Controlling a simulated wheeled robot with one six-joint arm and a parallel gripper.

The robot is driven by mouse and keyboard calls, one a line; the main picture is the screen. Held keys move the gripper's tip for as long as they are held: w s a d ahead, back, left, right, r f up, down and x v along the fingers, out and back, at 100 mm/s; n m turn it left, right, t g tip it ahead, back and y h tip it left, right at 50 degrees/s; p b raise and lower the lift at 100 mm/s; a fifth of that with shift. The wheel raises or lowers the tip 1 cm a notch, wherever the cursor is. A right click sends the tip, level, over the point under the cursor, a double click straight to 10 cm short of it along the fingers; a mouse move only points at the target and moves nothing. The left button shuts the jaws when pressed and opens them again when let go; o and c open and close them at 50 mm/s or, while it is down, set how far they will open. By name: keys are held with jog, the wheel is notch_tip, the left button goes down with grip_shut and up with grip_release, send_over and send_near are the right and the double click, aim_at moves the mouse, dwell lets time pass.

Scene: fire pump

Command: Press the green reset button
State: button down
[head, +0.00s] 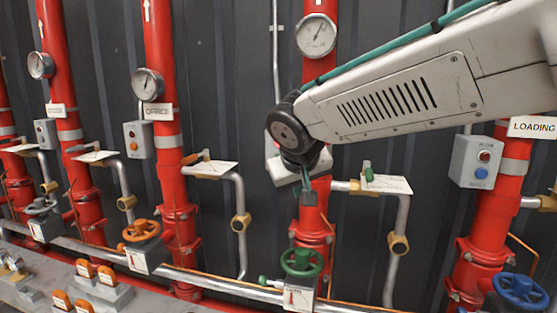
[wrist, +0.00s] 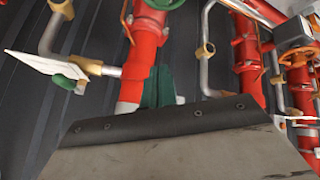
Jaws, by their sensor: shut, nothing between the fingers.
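The green reset button itself does not show in either view. A pale control box (head: 283,176) on the red riser behind my wrist is mostly covered by my arm, and its face is hidden. The same riser carries a green handwheel (head: 302,263) low down and a green-handled lever (head: 368,172) to its right. My gripper (head: 308,193) is shut and empty, pointing down in front of this riser. I cannot tell its distance from the pipe. In the wrist view, dark green finger parts (wrist: 160,88) show in front of a red pipe.
Another box (head: 139,140) is on an orange-marked riser to the left. Silver side pipes (head: 241,200) and an orange handwheel (head: 141,230) stick out. A gauge (head: 316,35) sits above my wrist.

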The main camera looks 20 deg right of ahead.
jog(key=w+a+r+t, duration=0.2)
jog(key=w+a, duration=0.3)
jog(key=w, duration=0.3)
jog(key=shift+w+n, duration=0.2)
jog(key=shift+n, duration=0.2)
jog(key=w+d, duration=0.5)
jog(key=w, duration=0.2)
jog(key=shift+w+d, duration=0.1)
jog(key=shift+d, duration=0.05)
dwell(1.6)
jog(key=shift+w+d, duration=0.2)
jog(key=shift+w, duration=0.1)
jog(key=shift+w+d, duration=0.3)
jog(key=shift+w, duration=0.1)
dwell(0.8)
dwell(0.4)
jog(key=shift+s+a, duration=0.55)
jog(key=shift+s, duration=0.2)
